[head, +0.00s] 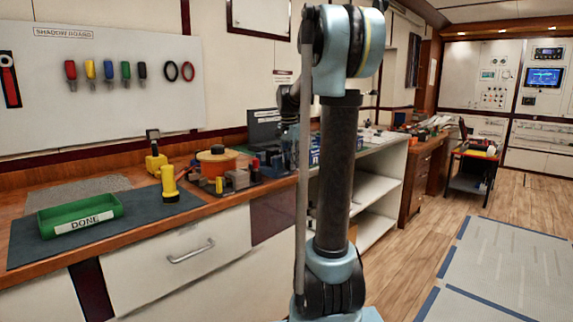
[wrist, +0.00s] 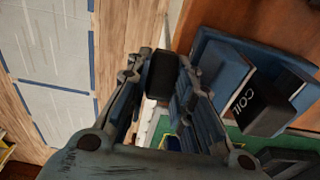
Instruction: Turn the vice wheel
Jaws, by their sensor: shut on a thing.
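My gripper (wrist: 160,68) shows in the wrist view with its two jointed fingers on either side of a dark, rounded block (wrist: 162,75). It is shut on this block, and I cannot tell whether the block is part of the vice wheel. I cannot make out a vice wheel in either view. In the head view my arm stands in front of the bench and hides part of it. My gripper is mostly hidden there, near the dark box at the back of the bench.
A blue box (wrist: 222,72) and a dark box marked COIL (wrist: 262,108) lie close beside my right finger. In the head view, a green DONE tray (head: 82,213) and a yellow flashlight (head: 169,182) are on the bench. The wooden floor (head: 500,200) at right is open.

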